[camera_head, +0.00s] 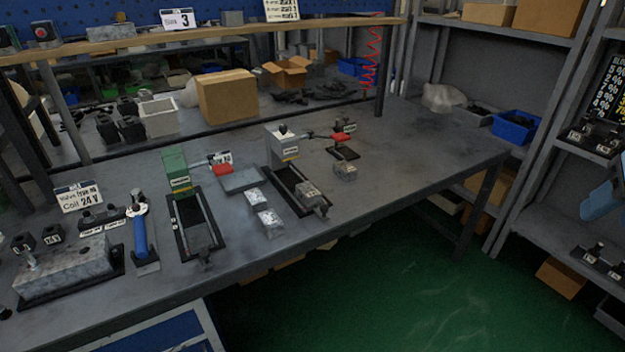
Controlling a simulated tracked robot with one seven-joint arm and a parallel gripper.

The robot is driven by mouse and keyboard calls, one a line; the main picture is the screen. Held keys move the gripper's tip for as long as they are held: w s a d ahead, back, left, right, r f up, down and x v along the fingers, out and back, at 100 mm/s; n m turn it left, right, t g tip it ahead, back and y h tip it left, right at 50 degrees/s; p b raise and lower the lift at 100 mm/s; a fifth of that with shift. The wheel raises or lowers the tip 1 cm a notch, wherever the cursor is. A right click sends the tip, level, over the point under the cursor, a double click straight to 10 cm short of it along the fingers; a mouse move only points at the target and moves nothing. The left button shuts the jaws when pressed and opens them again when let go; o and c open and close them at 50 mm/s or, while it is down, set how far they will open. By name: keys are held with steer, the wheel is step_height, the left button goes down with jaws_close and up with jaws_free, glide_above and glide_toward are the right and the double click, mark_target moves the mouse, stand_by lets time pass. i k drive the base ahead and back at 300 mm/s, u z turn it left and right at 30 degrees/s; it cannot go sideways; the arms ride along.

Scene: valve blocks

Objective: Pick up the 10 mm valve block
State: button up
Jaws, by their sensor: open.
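I cannot read any 10 mm mark, so I cannot tell which piece is the 10 mm valve block. A small grey metal block (345,169) lies on the workbench (420,150), right of a white-and-black fixture (284,146). Another grey block-like part (311,194) sits at the near end of that fixture's black rail. A large grey block (68,267) rests on a black tray at the left. Dark parts stand in holders (592,140) on the right shelf, too small to identify. My gripper is not visible.
A green-headed fixture (178,172), a blue-handled tool (140,235) and two pale square pieces (257,198) occupy the bench. Its right end is mostly clear. Open green floor (400,290) lies in front.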

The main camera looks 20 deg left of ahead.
mark_target(307, 193)
steer(key=u, duration=0.2)
steer(key=i, duration=0.6)
steer(key=u, duration=0.6)
steer(key=i, duration=0.5)
steer(key=z, duration=0.1)
